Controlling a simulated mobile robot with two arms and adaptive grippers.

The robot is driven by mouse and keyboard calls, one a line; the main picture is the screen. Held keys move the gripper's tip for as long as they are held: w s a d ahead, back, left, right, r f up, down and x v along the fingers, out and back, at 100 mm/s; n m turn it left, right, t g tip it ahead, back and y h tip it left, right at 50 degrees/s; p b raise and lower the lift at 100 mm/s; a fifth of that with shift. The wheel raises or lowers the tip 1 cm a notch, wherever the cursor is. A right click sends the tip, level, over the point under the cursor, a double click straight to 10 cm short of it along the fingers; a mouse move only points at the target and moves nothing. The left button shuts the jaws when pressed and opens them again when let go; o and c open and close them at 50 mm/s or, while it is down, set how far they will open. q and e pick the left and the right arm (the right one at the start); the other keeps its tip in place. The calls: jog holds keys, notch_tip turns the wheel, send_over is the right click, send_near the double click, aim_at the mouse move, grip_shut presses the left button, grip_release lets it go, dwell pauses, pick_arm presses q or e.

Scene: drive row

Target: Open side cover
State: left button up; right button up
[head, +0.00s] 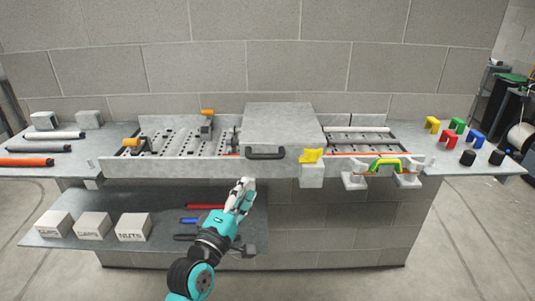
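A grey cover (281,124) lies closed over the middle of the drive row on the bench, with a black handle (265,154) on its front face. My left gripper (246,184) is below and slightly left of this handle, in front of the bench and apart from it. Its light fingers point up; their gap is too small to make out. Nothing is seen held in it. My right gripper is not in view.
A lower shelf (150,198) holds labelled boxes, one marked NUTS (133,228), and tools. Colored clips stand at the right.

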aim_at(263, 158)
pick_arm(q)
jog(key=p+x, duration=0.2)
jog(key=x, duration=1)
jog(key=shift+w+d, duration=0.15)
jog(key=shift+w, duration=0.45)
grip_shut()
